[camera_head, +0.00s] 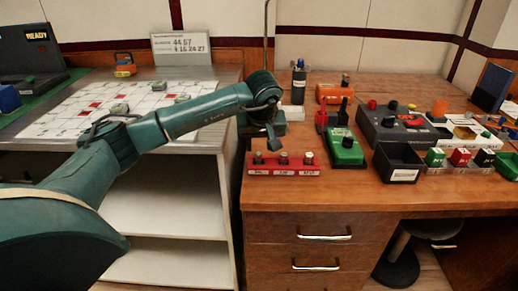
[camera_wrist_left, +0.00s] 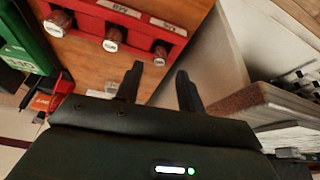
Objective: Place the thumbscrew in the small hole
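A red block (camera_head: 284,171) with white labels lies near the left front edge of the wooden desk. Three dark knobs with pale round tops stand in it; the middle one (camera_head: 284,158) also shows in the left wrist view (camera_wrist_left: 112,38). I cannot tell which knob, if any, is the thumbscrew, and no small hole can be made out. My left gripper (camera_head: 272,138) is above the desk's left edge, behind the red block. In the left wrist view its fingers (camera_wrist_left: 159,72) are apart with nothing between them, clear of the knobs. My right gripper is not in view.
Further right are a black open bin (camera_head: 399,162) and a grey control box (camera_head: 388,125). A white calendar board (camera_head: 60,122) lies on the left table. The desk front is clear.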

